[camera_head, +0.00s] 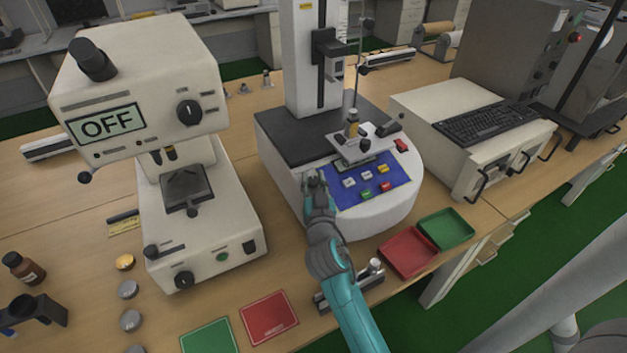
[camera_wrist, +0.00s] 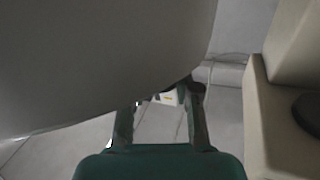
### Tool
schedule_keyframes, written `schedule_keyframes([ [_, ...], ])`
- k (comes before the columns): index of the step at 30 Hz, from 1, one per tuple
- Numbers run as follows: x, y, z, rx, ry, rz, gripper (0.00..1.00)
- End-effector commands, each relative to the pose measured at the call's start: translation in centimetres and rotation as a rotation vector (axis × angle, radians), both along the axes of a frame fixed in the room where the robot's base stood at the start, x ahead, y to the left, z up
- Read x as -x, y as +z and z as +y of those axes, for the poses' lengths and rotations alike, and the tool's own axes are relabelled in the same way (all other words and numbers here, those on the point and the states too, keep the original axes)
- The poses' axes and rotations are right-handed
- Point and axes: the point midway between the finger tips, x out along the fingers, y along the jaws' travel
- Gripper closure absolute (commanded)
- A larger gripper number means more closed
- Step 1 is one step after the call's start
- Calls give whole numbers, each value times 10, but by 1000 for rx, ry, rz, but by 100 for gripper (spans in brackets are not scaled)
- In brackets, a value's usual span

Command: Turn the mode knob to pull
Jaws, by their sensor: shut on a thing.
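The white test stand (camera_head: 374,213) with a rounded front and a blue control panel (camera_head: 389,191) stands mid-table. My gripper (camera_head: 314,180) is at the left edge of its base, just left of the blue panel. The mode knob is largely hidden between my fingers in the head view. The stand's grey curved body (camera_wrist: 90,60) fills the upper left there. The knob's setting cannot be read.
A white tester (camera_head: 140,85) with an "OFF" display stands left of my arm. Red (camera_head: 408,252) and green (camera_head: 447,229) trays lie at front right. A keyboard (camera_head: 495,122) sits on a white cabinet at right. Flat red (camera_head: 269,317) and green mats lie in front.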

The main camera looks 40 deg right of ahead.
Motion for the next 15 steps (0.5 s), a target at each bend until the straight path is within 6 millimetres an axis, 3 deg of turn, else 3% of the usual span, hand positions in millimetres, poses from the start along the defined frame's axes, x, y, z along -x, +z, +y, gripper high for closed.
schedule_keyframes([
  [15, 0, 0, -1, 39, 132, 10, 100],
])
